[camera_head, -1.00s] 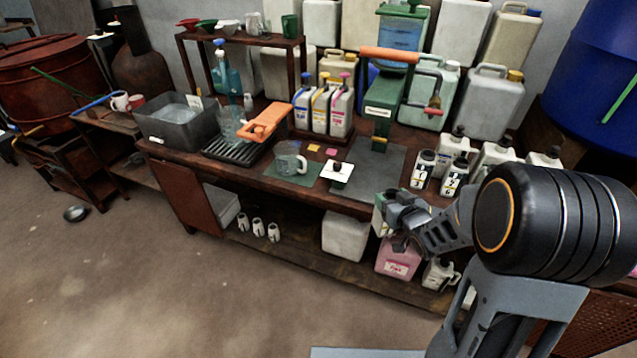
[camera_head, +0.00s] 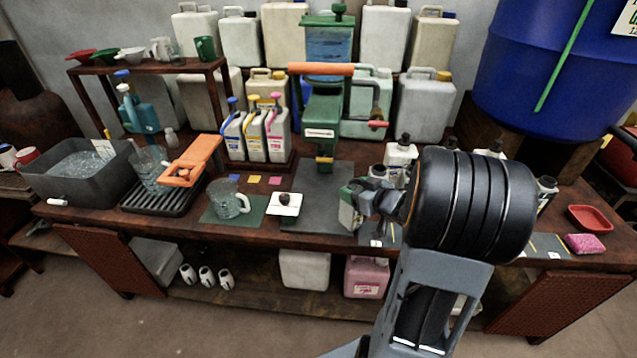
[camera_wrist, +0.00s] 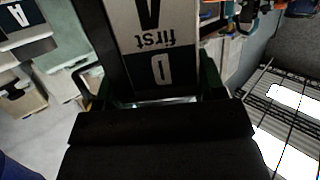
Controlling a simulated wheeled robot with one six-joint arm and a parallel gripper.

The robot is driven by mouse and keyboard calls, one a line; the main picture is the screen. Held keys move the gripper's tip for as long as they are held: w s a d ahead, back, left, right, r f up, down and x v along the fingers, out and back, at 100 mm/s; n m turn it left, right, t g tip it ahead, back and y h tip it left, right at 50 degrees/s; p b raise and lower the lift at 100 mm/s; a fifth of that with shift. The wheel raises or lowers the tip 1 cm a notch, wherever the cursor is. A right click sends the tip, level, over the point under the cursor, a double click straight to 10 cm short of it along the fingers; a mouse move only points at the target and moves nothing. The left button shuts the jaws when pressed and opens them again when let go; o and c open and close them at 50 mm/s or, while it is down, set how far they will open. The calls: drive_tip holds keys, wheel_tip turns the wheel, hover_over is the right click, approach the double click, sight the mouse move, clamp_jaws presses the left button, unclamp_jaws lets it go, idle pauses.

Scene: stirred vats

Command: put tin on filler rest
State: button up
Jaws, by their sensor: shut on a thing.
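My gripper (camera_head: 362,196) is shut on a tin (camera_head: 347,214), which shows as a small pale block between green-edged fingers. In the wrist view the tin (camera_wrist: 150,45) fills the space between the fingers. Its white and black label reads "first", with "A" and "D", upside down. The green filler (camera_head: 322,110) with an orange handle stands at the back of the bench, its spout pointing down. The dark grey plate (camera_head: 315,218), which looks like the filler rest, lies below it and looks bare. The tin is at the plate's right front edge; its height above the bench is unclear.
Left of the plate are a white card with a dark knob (camera_head: 285,204) and a glass jug (camera_head: 228,200) on a green mat. White bottles (camera_head: 399,160) stand behind my gripper, partly hidden by my arm. A red dish (camera_head: 590,218) and pink sponge (camera_head: 585,243) lie right.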

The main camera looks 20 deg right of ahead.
drive_tip(key=b+x, duration=0.1)
drive_tip(key=x, duration=1.4)
drive_tip(key=shift+w+a+r+b, duration=0.15)
drive_tip(key=shift+a+r+b, duration=0.1)
drive_tip(key=shift+r+b, duration=0.1)
drive_tip(key=shift+f, duration=0.15)
drive_tip(key=o, duration=1.2)
